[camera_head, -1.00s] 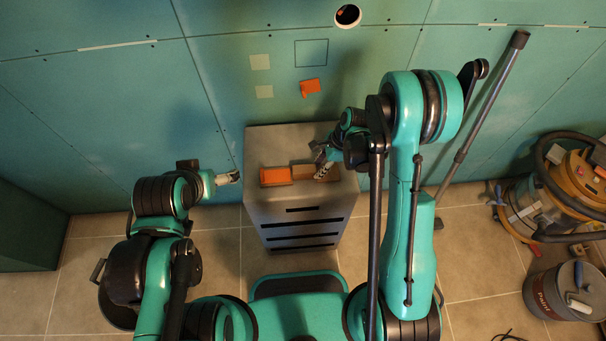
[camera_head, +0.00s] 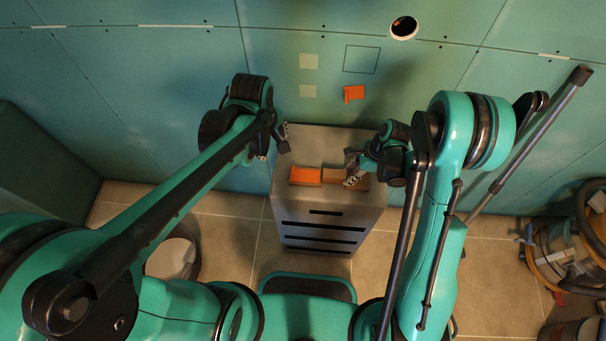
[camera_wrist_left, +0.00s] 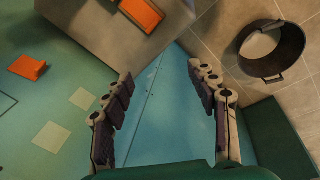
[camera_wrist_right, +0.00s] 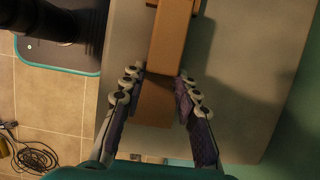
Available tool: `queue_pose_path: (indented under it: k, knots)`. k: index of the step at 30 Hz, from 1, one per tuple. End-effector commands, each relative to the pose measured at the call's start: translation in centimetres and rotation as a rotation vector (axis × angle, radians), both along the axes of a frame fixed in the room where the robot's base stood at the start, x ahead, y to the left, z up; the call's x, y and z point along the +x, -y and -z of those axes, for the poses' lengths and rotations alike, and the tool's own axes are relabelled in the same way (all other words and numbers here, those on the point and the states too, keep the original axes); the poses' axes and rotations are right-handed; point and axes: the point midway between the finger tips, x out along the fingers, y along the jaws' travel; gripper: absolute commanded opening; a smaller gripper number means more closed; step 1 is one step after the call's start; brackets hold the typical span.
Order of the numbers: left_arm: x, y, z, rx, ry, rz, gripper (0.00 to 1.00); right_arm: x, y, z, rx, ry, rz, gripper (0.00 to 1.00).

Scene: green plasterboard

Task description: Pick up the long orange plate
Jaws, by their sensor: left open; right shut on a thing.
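A bright orange piece (camera_head: 306,176) lies on top of the grey cabinet, in line with an orange-brown bar (camera_head: 334,177) to its right. I cannot tell whether they are joined. My right gripper (camera_head: 354,174) is shut on the bar's right part. In the right wrist view, the bar (camera_wrist_right: 172,38) runs up from between the fingertips (camera_wrist_right: 160,78), with a lower brown part (camera_wrist_right: 155,108) below it. My left gripper (camera_head: 284,138) is open and empty near the cabinet's back left corner. The orange piece also shows in the left wrist view (camera_wrist_left: 138,14), beyond the open fingers (camera_wrist_left: 163,85).
The grey cabinet (camera_head: 330,215) stands against the green plasterboard wall (camera_head: 140,90). A small orange piece (camera_head: 354,93) and pale squares (camera_head: 308,61) are on the wall. A bucket (camera_wrist_left: 272,50) stands on the floor. A vacuum cleaner (camera_head: 565,235) and a leaning pole (camera_head: 535,130) are at right.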

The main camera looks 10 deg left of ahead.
Motion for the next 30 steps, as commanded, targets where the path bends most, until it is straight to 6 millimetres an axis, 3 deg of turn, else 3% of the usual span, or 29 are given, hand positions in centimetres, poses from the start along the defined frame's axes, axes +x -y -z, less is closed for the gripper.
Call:
queue_pose_path:
  k: [6, 13, 20, 30]
  knots:
    - [3.1, 2.2, 4.5, -0.046, -0.131, -0.305, 0.59, 0.0, 0.0, 0.0, 0.000, 0.000, 0.000, 0.00]
    - [4.5, 3.8, 8.5, -0.051, -0.218, -0.542, 0.59, 0.0, 0.0, 0.0, 0.000, 0.000, 0.000, 0.00]
    - [4.8, 4.3, 10.8, -0.048, -0.244, -0.620, 0.59, 0.0, 0.0, 0.0, -0.001, 0.001, 0.000, 0.00]
    - [4.8, 4.3, 16.2, -0.049, -0.243, -0.621, 0.59, 0.0, 0.0, 0.0, -0.001, 0.000, 0.000, 0.00]
